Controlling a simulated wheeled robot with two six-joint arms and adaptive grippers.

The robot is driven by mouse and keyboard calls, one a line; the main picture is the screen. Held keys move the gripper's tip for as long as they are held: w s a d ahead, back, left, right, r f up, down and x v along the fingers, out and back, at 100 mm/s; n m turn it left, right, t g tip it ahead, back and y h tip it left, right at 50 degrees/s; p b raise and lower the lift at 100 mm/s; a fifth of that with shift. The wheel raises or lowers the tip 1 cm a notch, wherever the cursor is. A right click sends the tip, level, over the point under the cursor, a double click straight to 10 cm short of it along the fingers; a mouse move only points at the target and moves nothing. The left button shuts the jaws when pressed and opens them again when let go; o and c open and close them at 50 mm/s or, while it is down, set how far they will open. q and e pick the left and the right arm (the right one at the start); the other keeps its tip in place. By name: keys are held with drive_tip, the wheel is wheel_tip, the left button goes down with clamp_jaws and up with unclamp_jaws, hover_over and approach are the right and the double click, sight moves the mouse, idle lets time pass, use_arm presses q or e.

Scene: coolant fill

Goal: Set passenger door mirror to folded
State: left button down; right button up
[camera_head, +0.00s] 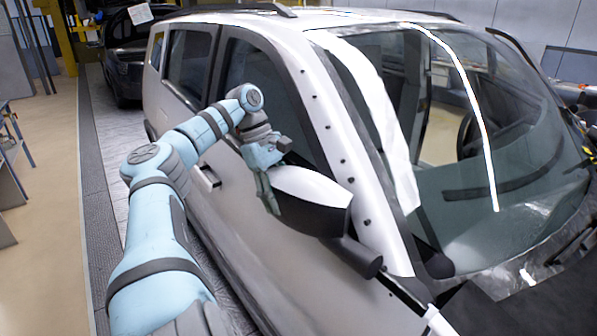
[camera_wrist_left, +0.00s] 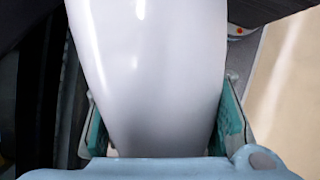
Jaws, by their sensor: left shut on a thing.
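The passenger door mirror (camera_head: 308,190) has a white cap and a dark lower housing. It sticks out from the white car's side, next to the front pillar. My left gripper (camera_head: 268,190) is shut on the outer end of the mirror. In the left wrist view the white mirror cap (camera_wrist_left: 148,70) fills the middle, with one teal finger of my left gripper (camera_wrist_left: 160,125) on each side of it. The dark mirror mount (camera_head: 355,256) joins the mirror to the door. The mirror's glass side is hidden. My right gripper is not in view.
The white car (camera_head: 225,240) fills the middle, with its windshield (camera_head: 480,150) at right. A door handle (camera_head: 206,178) lies behind my left arm. A dark car (camera_head: 125,50) stands further back.

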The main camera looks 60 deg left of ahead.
use_arm(q)
drive_tip(key=shift+a, duration=0.1)
drive_tip(key=shift+r, duration=0.1)
drive_tip(key=shift+w, duration=0.1)
drive_tip(key=c, duration=1.2)
unclamp_jaws()
drive_tip(key=o, duration=0.4)
drive_tip(key=shift+w, duration=0.1)
drive_tip(key=shift+c, duration=0.2)
drive_tip(key=shift+o, duration=0.5)
drive_tip(key=shift+w, duration=0.15)
